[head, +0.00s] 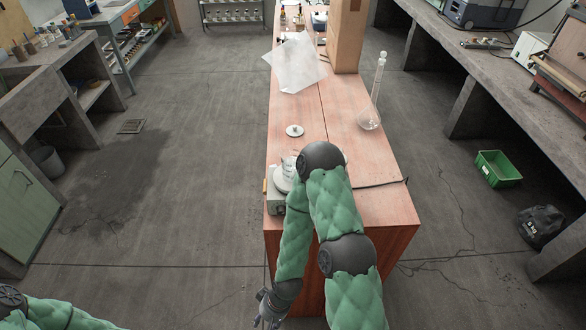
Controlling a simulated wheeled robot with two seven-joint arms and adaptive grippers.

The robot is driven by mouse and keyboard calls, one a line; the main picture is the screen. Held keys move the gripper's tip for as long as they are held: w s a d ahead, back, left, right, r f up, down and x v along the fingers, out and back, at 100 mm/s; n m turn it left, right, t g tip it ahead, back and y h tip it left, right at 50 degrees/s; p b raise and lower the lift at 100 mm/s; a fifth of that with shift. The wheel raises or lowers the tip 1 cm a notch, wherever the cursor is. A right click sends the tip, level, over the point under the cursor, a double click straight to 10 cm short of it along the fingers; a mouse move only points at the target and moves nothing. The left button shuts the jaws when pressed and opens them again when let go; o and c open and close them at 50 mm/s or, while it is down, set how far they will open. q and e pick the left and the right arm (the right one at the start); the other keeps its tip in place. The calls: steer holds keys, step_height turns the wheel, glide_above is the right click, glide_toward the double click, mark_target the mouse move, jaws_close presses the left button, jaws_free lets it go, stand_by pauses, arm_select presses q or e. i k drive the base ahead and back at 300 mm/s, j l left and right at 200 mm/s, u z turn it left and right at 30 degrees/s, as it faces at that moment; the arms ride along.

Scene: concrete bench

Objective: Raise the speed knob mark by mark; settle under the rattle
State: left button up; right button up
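A small pale device (275,203) with a round white top (281,183) stands at the left edge of the wooden bench. A clear glass vessel (288,167) appears to stand on it. My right arm covers much of the device, and I cannot make out the speed knob or its marks. My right gripper (267,312) hangs beside the bench at the bottom of the view, below and apart from the device. It is small and partly cut off, so its opening is unclear. Only part of my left arm shows at the bottom left; its gripper is out of view.
The wooden bench (313,112) also holds a small white lid-like disc (294,130), white sheets (296,66), a tall cardboard box (346,35) and a long-necked glass flask (369,118). A dark cable (380,184) runs to the right edge. The floor at left is open.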

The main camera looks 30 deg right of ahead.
mark_target(281, 210)
steer(key=z, duration=0.35)
steer(key=k+z, duration=0.15)
steer(key=z, duration=0.15)
steer(key=l+z, duration=0.1)
steer(key=z, duration=0.25)
